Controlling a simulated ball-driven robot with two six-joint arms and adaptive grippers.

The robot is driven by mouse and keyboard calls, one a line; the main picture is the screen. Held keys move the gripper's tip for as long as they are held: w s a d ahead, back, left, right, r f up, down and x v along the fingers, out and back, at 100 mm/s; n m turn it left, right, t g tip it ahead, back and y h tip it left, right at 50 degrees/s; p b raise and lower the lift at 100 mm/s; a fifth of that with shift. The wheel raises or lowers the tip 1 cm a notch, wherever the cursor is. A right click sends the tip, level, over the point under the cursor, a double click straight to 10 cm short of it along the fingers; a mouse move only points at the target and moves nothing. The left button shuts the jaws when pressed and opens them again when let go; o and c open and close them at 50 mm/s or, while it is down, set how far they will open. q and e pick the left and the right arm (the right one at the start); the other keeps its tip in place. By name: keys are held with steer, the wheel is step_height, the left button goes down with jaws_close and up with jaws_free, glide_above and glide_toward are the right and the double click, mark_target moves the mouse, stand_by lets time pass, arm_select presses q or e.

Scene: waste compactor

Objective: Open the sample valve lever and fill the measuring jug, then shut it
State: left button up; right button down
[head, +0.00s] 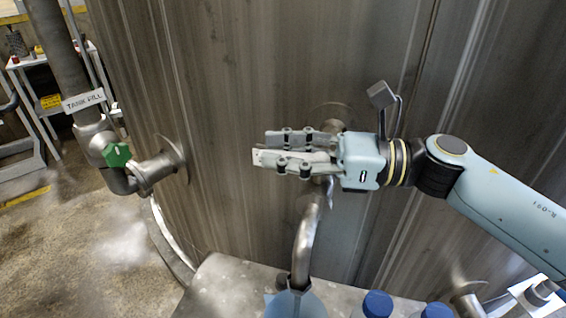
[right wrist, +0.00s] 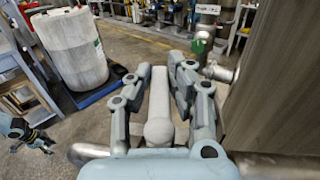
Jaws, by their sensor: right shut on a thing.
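My right gripper (head: 264,147) reaches in from the right in front of the tank, above the sample pipe. In the right wrist view its two fingers lie on either side of the pale grey valve lever (right wrist: 158,98), and it is shut on this lever. In the head view the fingers largely hide the lever. The curved metal sample spout (head: 305,245) runs down to the bluish, see-through measuring jug (head: 295,304). Only the jug's top shows; its fill level cannot be told. My left gripper (right wrist: 42,138) seems to show small at the wrist view's left edge; its jaws are unclear.
The large metal tank (head: 230,130) fills the background. Blue-capped bottles (head: 378,304) stand right of the jug on a grey ledge (head: 225,285). A pipe labelled TANK FILL with a green handle (head: 117,155) is at left. A pale drum (right wrist: 72,50) stands in the wrist view.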

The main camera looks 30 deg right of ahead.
steer(key=g+b, duration=0.1)
steer(key=n+g+y+b, duration=0.1)
steer(key=n+g+b, duration=0.1)
steer(key=shift+s+a+f+y+b, duration=0.25)
steer(key=shift+s+y+b, duration=0.05)
steer(key=shift+s+b, duration=0.1)
steer(key=shift+s+r+n+g, duration=0.15)
steer(key=shift+r+n+g, duration=0.1)
steer(key=shift+n+g, duration=0.05)
steer(key=c, duration=1.2)
jaws_free()
steer(key=shift+c, duration=0.2)
steer(key=v, duration=1.2)
steer(key=shift+f, duration=0.1)
